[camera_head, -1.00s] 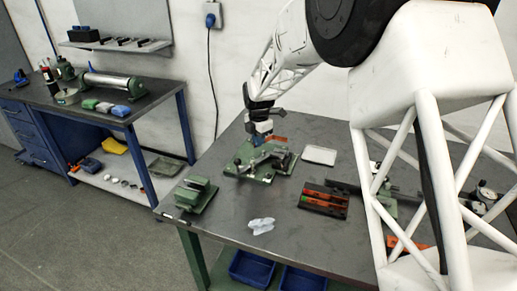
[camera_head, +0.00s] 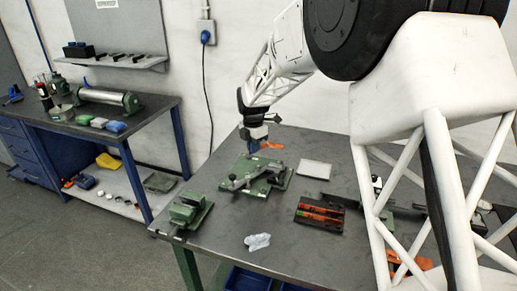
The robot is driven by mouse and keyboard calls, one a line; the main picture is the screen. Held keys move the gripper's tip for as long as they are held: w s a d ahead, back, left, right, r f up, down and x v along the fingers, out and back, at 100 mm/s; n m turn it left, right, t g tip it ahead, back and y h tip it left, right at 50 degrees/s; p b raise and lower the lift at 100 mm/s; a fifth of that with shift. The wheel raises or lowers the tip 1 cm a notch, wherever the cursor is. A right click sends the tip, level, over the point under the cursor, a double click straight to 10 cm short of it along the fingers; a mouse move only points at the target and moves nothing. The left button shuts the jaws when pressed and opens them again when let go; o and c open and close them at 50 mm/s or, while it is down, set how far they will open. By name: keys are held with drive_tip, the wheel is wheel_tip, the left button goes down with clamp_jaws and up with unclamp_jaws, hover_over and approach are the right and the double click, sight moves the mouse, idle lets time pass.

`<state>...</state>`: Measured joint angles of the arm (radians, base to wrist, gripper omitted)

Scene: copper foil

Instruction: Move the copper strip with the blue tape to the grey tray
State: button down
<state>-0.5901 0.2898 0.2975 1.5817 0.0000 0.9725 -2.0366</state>
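My gripper (camera_head: 257,141) hangs above the far part of the green base fixture (camera_head: 256,175). An orange copper strip (camera_head: 271,145) sticks out to the right at the fingertips and moves with them, so the gripper appears shut on it. A small blue patch (camera_head: 253,147), seemingly the blue tape, shows just below the fingers. The fingers themselves are small and partly hidden. The light grey tray (camera_head: 315,169) lies flat on the table right of the fixture and looks empty.
A black rack (camera_head: 320,213) with orange strips stands in front of the tray. A green block device (camera_head: 188,210) is at the left edge, and a crumpled pale cloth (camera_head: 257,242) lies near the front. My own structure hides much of the table's right side.

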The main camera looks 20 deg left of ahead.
drive_tip(key=shift+m, duration=0.7)
drive_tip(key=d+f, duration=0.1)
drive_tip(key=d, duration=0.2)
drive_tip(key=d+f, duration=0.1)
drive_tip(key=d, duration=0.2)
drive_tip(key=d+f, duration=0.1)
drive_tip(key=d, duration=0.3)
drive_tip(key=shift+w+f, duration=0.2)
drive_tip(key=shift+w, duration=0.1)
drive_tip(key=shift+m, duration=0.9)
drive_tip(key=d+f, duration=0.1)
drive_tip(key=d, duration=0.3)
drive_tip(key=s+d+f, duration=0.1)
drive_tip(key=d+f, duration=0.1)
drive_tip(key=d, duration=0.2)
drive_tip(key=d+f, duration=0.1)
drive_tip(key=d, duration=0.3)
drive_tip(key=shift+s+d+f, duration=0.1)
drive_tip(key=shift+s+f, duration=0.05)
drive_tip(key=shift+s, duration=0.2)
drive_tip(key=shift+w, duration=0.1)
hover_over(303, 168)
drive_tip(key=shift+f, duration=0.8)
drive_tip(key=shift+f, duration=1.75)
drive_tip(key=shift+f, duration=0.4)
